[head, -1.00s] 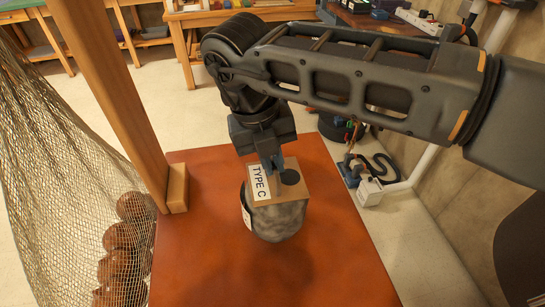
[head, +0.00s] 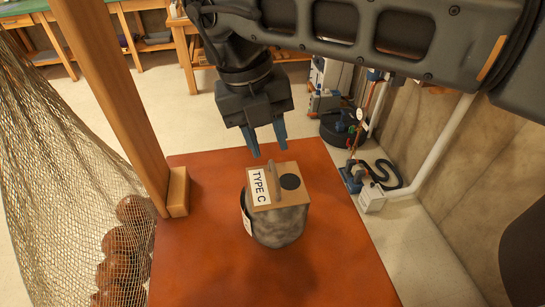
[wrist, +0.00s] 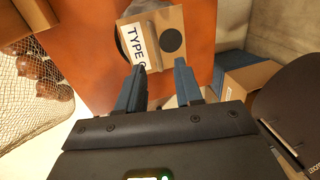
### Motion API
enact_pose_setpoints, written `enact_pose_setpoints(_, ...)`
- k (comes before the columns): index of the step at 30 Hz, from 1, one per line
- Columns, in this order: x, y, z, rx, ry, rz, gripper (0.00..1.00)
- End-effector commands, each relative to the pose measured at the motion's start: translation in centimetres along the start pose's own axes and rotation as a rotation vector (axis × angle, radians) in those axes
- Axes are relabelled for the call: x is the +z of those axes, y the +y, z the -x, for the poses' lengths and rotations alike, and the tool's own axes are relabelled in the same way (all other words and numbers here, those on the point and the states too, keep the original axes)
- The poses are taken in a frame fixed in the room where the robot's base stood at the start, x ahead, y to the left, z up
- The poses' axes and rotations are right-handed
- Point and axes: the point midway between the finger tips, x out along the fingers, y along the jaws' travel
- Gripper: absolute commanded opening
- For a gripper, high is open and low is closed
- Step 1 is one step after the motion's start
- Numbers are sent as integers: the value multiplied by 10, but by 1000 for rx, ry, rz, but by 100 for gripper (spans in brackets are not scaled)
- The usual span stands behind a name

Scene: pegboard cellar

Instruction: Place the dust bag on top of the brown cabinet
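The dust bag (head: 279,222) is a grey, rounded bag with a tan card collar marked "TYPE C" and a black round opening. It sits upright on the orange-brown top of the cabinet (head: 205,270). In the wrist view the bag's card collar (wrist: 170,55) shows beyond the fingertips, with the cabinet top (wrist: 85,60) around it. My gripper (head: 268,150) is open and empty, above and behind the bag in the head view, apart from it. It also shows in the wrist view (wrist: 160,75) with its two blue fingers spread.
A wooden post (head: 120,110) stands at the cabinet's left edge, beside a hanging net (head: 60,190) with several brown balls (head: 120,260). A vacuum-like machine with a black hose (head: 375,170) stands on the floor at right. The cabinet top around the bag is clear.

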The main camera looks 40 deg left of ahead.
Motion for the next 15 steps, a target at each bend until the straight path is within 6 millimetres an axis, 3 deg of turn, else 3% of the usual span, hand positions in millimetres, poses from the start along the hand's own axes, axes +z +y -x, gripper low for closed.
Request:
enact_pose_setpoints(6,0,0,39,-2,-2,1,35)
enact_pose_setpoints(15,0,0,57,0,0,0,35)
